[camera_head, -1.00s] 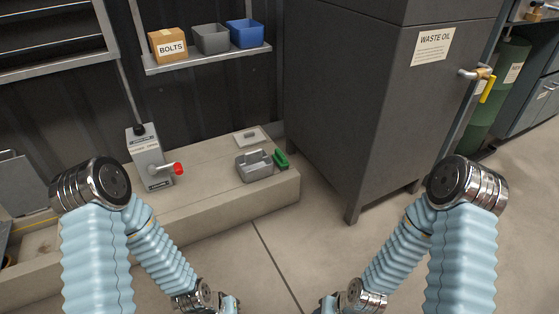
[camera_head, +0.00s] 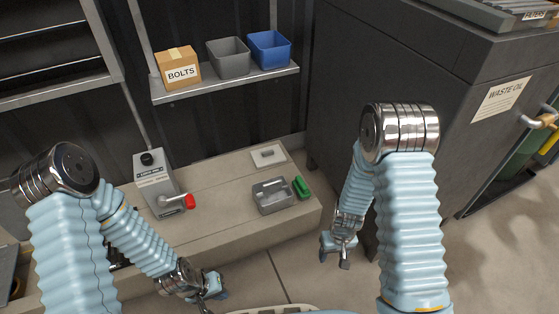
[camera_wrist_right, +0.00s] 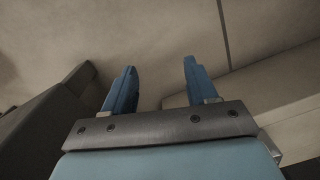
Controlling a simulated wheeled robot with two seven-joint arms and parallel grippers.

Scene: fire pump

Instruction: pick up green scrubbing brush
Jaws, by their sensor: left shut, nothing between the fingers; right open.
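The green scrubbing brush (camera_head: 302,188) sits on the concrete ledge, against the right side of a grey open caddy (camera_head: 272,196). My right gripper (camera_head: 336,257) hangs over the floor in front of the ledge, to the right of and nearer than the brush. It is open and empty; its two blue fingers (camera_wrist_right: 156,82) show apart in the right wrist view, with floor and a ledge edge beyond. The brush is not in that view. My left gripper (camera_head: 212,294) is shut and empty, low at the bottom of the head view, well away from the brush.
The concrete ledge (camera_head: 230,215) also bears a grey box with a red-handled lever (camera_head: 158,184) and a pale plate (camera_head: 268,156). A dark waste oil cabinet (camera_head: 400,70) stands close on the right. A shelf above holds a bolts box (camera_head: 179,72) and two bins.

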